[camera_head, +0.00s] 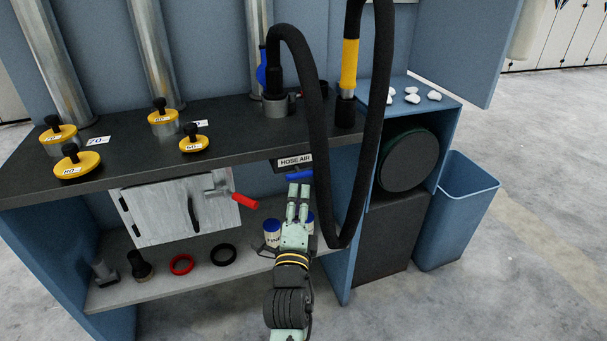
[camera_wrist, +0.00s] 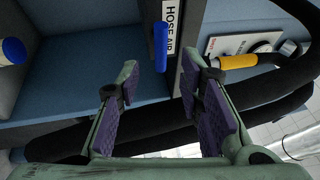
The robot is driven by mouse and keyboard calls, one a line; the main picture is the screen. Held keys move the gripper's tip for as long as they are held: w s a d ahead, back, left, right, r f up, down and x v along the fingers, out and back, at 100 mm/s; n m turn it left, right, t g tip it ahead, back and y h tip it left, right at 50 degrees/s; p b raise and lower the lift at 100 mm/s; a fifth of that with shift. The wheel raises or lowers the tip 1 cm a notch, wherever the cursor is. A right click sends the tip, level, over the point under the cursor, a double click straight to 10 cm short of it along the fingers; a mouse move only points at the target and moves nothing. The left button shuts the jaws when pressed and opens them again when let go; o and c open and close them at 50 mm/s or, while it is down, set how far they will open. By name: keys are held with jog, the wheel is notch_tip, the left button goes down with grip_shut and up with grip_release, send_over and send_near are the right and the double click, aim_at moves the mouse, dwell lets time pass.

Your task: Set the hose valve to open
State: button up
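The hose valve's blue handle (camera_head: 299,175) is just below the HOSE AIR label (camera_head: 295,161), under the worktop's front edge. It lies roughly level and parallel to the label. In the wrist view the handle (camera_wrist: 160,47) runs alongside the label (camera_wrist: 173,25), ahead of the fingertips. My gripper (camera_head: 299,189) is just in front of and below the handle. In the wrist view my gripper (camera_wrist: 151,85) has its fingers spread with an empty gap between them. The handle appears beyond that gap; I cannot tell whether anything touches. The valve body is mostly hidden.
A black hose (camera_head: 316,130) loops down close to the right of my gripper. A red-handled valve (camera_head: 244,201) is at the left by a grey cabinet door (camera_head: 165,212). Blue-capped jars (camera_head: 272,230) stand on the lower shelf. A yellow handle (camera_wrist: 238,61) shows in the wrist view.

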aim_at(300, 178)
jog(key=p+x, duration=0.2)
jog(key=x, duration=0.6)
jog(key=shift+r, duration=0.1)
grip_shut()
dwell(0.6)
